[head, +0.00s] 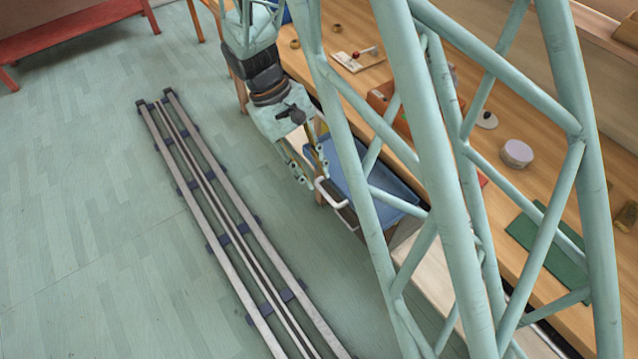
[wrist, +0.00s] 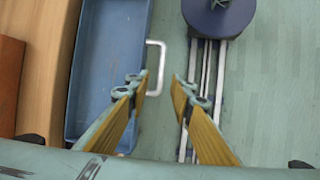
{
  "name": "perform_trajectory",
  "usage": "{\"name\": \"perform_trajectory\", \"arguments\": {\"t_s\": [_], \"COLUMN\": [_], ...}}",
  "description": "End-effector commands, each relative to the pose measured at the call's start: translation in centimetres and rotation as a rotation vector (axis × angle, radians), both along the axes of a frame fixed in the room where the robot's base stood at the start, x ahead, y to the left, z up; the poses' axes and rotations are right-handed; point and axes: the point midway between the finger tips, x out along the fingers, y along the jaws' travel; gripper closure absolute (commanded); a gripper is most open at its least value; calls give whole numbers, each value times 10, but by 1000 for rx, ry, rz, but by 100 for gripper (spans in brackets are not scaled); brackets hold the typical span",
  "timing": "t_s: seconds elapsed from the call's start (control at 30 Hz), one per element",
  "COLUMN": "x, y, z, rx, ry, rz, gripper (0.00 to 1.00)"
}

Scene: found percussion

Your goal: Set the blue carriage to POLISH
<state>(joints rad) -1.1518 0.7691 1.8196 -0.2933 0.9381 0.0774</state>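A blue tray-like body with a white bar handle is the only blue sliding part I see, and I take it as the carriage (wrist: 108,65). In the head view the blue carriage (head: 336,172) sits at the bench's front edge, partly hidden by my frame. No POLISH label is readable. Its white handle (wrist: 161,66) projects toward the floor side and also shows in the head view (head: 330,197). My gripper (head: 311,178) is open and empty beside the handle. In the wrist view the handle lies between the fingertips (wrist: 161,84); I cannot tell the height gap.
The wooden bench (head: 440,165) carries a small board with a red knob (head: 358,58), a pale round block (head: 516,153) and a green mat (head: 550,245). Floor rails (head: 222,225) run alongside. A red bench (head: 75,32) stands far left. The floor between rails and bench is clear.

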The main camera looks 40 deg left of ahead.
Motion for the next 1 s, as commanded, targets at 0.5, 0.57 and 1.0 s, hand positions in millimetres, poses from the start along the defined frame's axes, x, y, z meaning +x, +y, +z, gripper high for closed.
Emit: {"name": "perform_trajectory", "arguments": {"t_s": [0.5,0.57,1.0], "x": [3,3,3], "y": [-16,-16,-16], "z": [-35,-35,-35], "rx": [1,1,0], "ry": [0,0,0], "rz": [0,0,0], "gripper": [78,78,98]}}
